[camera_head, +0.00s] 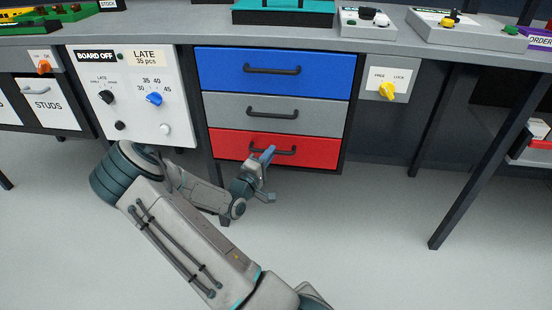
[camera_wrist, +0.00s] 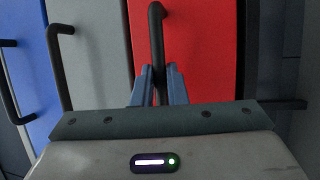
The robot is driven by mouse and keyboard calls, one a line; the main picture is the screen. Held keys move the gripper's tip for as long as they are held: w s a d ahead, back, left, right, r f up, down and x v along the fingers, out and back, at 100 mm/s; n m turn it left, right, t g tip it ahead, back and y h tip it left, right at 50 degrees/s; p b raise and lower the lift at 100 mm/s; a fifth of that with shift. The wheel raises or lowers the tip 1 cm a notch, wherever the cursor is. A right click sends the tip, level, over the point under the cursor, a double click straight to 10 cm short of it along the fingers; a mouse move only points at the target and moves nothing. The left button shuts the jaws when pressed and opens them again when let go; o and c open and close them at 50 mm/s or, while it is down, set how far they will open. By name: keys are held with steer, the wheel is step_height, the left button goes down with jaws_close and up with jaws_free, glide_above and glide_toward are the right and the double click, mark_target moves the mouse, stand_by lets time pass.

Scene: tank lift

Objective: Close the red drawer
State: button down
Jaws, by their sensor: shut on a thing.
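The red drawer (camera_head: 225,146) is the lowest of a stack of three under the bench. Its front looks about level with the drawers above; I cannot tell whether a small gap is left. It also shows in the wrist view (camera_wrist: 202,50). Its dark bar handle (camera_head: 286,151) runs between my fingers in the wrist view (camera_wrist: 157,30). My gripper (camera_head: 267,156) is at the handle, and in the wrist view (camera_wrist: 158,80) its two blue-grey fingers are shut on it. The gripper hides part of the handle.
The grey drawer (camera_head: 225,107) and blue drawer (camera_head: 220,70) above look shut. A white control panel (camera_head: 135,95) stands left, close to my arm. A yellow free/lock knob (camera_head: 387,91) sits right of the drawers. A dark bench leg (camera_head: 480,160) stands farther right. The floor in front is clear.

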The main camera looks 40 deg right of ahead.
steer(key=shift+w+d+r, duration=0.1)
steer(key=shift+w+d, duration=0.05)
steer(key=c, duration=1.5)
jaws_free()
steer(key=shift+d, duration=0.1)
steer(key=shift+o, duration=0.2)
steer(key=p+v, duration=0.3)
steer(key=v, duration=1.1)
